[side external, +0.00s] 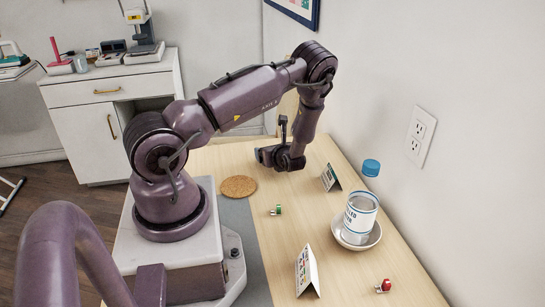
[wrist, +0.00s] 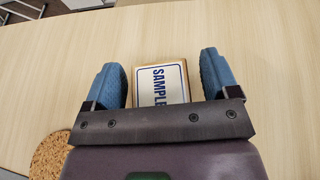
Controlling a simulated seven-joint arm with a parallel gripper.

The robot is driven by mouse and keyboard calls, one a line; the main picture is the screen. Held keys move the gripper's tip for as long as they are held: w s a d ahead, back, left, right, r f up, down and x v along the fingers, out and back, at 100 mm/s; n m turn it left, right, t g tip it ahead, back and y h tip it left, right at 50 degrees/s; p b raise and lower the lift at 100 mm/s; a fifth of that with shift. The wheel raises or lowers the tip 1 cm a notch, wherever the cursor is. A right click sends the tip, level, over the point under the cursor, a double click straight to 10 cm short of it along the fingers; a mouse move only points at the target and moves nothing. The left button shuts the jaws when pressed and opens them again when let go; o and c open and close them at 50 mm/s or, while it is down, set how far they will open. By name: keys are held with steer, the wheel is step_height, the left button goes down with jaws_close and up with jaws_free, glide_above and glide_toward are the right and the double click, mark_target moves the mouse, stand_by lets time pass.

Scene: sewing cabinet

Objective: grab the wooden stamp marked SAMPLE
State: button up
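In the wrist view the wooden stamp (wrist: 163,85) lies on the table, with a pale label reading SAMPLE in blue letters on its top. My gripper (wrist: 160,78) is open, with one blue finger on each side of the stamp. Gaps show between the stamp and both fingers. The near end of the stamp is hidden behind my gripper's body. In the side external view my gripper (side external: 268,158) is low over the far part of the table, and I cannot make out the stamp there.
On the table (side external: 222,153) are a cork coaster (side external: 239,186), a small green-topped item (side external: 276,210), a folded card (side external: 330,177), another card (side external: 307,270), a bottle (side external: 359,215) in a bowl (side external: 344,241), and a small red item (side external: 384,286). A wall runs along the right.

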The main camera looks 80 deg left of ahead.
steer(key=c, duration=0.9)
